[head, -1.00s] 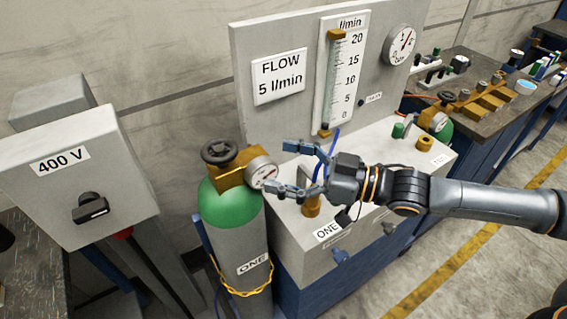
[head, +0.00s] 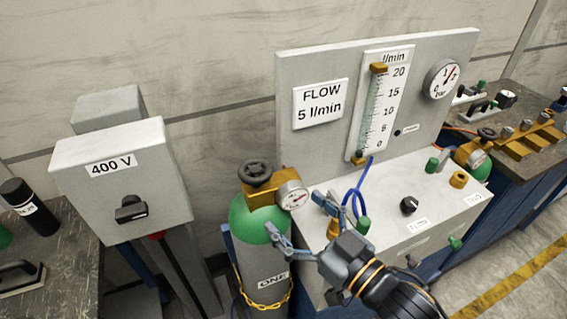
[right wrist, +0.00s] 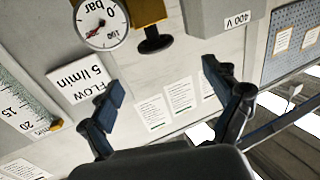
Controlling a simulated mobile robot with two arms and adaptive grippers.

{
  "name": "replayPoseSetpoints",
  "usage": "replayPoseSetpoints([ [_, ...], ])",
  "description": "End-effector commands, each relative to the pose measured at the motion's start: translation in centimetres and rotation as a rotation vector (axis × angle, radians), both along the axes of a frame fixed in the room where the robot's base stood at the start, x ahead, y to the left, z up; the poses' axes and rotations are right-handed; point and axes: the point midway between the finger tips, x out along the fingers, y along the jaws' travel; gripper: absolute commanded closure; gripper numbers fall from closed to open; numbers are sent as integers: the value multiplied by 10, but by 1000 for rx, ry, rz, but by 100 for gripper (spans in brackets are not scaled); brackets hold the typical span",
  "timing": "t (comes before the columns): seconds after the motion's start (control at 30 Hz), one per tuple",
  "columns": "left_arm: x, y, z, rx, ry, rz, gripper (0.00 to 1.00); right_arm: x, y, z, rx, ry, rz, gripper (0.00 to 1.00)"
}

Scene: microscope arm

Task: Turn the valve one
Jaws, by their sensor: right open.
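The gas cylinder (head: 265,252) marked ONE has a green shoulder and a brass valve body (head: 268,190) with a round gauge (head: 292,195). A black handwheel (head: 256,172) sits on top of it. My right gripper (head: 295,213) is open and empty, its fingers spread below and right of the handwheel, in front of the gauge side. It appears apart from the wheel. In the right wrist view, upside down, the handwheel (right wrist: 152,42) shows beyond and between the open fingers (right wrist: 162,92), with the gauge (right wrist: 102,22) beside it. My left gripper is out of view.
A 400 V box (head: 120,180) with a black switch stands left of the cylinder. A bench (head: 385,235) with knobs, brass fittings and a blue hose stands right, under the flow panel (head: 320,65). A yellow chain (head: 265,303) rings the cylinder.

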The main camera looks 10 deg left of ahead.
Motion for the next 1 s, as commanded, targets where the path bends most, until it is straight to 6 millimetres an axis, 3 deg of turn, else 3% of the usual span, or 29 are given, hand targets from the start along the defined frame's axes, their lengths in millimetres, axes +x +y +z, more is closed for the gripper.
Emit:
replayPoseSetpoints([
  [0.23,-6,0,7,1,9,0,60,15,13,3,5,7,-28,11],
  [0.7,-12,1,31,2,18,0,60,75,86,3,4,7,-24,11],
  [1.0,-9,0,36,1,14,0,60,91,104,1,2,6,-24,11],
])
